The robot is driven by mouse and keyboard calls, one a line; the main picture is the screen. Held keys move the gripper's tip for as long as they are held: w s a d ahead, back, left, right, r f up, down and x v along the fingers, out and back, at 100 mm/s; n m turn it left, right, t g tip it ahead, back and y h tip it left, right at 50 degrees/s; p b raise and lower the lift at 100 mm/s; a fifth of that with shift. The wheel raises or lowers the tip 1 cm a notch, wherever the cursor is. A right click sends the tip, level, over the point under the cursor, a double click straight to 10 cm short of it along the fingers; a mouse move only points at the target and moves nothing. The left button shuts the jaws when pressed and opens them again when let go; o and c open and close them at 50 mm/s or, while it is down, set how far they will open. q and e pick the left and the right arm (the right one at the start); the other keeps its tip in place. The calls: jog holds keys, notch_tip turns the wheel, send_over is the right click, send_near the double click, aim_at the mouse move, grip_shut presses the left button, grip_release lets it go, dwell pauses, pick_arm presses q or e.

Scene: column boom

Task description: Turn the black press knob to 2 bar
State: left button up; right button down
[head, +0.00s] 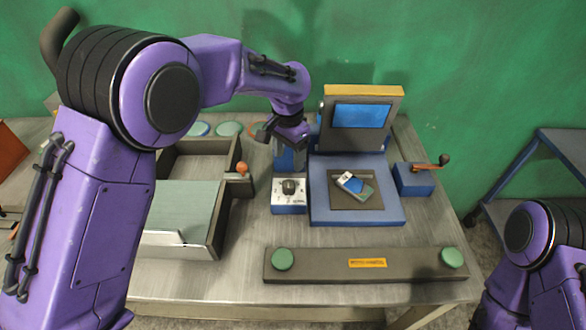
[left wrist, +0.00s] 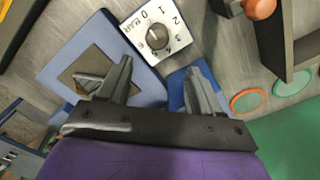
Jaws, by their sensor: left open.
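The black press knob (head: 289,187) sits on a white dial plate on a small blue box, left of the blue press. In the left wrist view the knob (left wrist: 158,36) is ringed by numbers and the word BAR; I cannot tell which number it points to. My left gripper (head: 284,134) is open and empty, above and behind the knob box. In the left wrist view its fingers (left wrist: 158,75) are spread and apart from the knob. Part of my right arm shows at the lower right; its gripper is out of view.
The press (head: 391,210) has a blue screen (head: 361,116) and a small part on its bed. A blue box with an orange-and-black lever (head: 430,165) stands right of it. A long bar with green buttons (head: 330,266) lies in front. An open-topped tray (head: 205,240) is left.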

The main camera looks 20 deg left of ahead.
pick_arm(q)
jog(key=p, duration=0.1)
send_over(289, 182)
jog(key=s, duration=0.2)
notch_tip(289, 182, down, 5)
jog(key=shift+w+r, duration=0.1)
jog(key=shift+w, duration=0.05)
jog(key=f, duration=0.1)
jog(key=w+f, duration=0.1)
jog(key=f, duration=0.2)
jog(key=shift+w+f+p, duration=0.2)
jog(key=shift+w+p, duration=0.2)
jog(key=shift+s+r, duration=0.3)
jog(key=shift+s, duration=0.1)
jog(key=c, duration=1.1)
pick_arm(e)
jog(key=shift+s+r, duration=0.85)
jog(key=shift+r, duration=0.25)
